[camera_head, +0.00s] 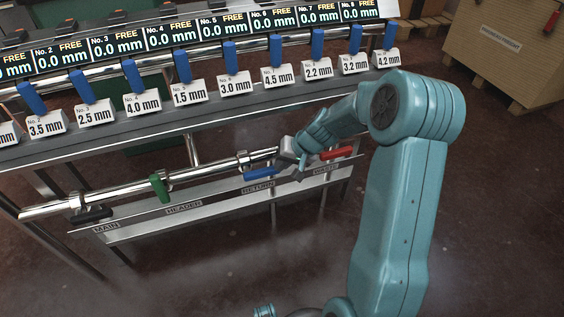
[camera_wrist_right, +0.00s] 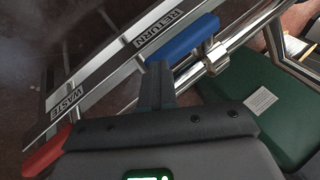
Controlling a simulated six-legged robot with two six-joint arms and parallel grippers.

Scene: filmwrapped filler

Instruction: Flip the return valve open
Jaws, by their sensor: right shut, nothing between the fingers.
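The return valve's blue lever (camera_head: 260,174) lies roughly parallel to the pipe above the RETURN label (camera_head: 258,187). The blue lever also shows in the right wrist view (camera_wrist_right: 183,40), with its label RETURN (camera_wrist_right: 158,28) beside it. My right gripper (camera_head: 287,166) is shut and empty, at the right end of the blue lever. In the right wrist view my closed fingertips (camera_wrist_right: 157,72) are at the lever's near end; I cannot tell whether they touch it. The valve body is partly hidden by my gripper. My left gripper is not in view.
A red lever (camera_head: 337,153) sits just right of my gripper, over the WASTE label. A green lever (camera_head: 158,187) points down at HEADER, and a black lever (camera_head: 92,215) is at MAIN. A shelf (camera_head: 120,127) with several blue handles and number cards runs above the pipe.

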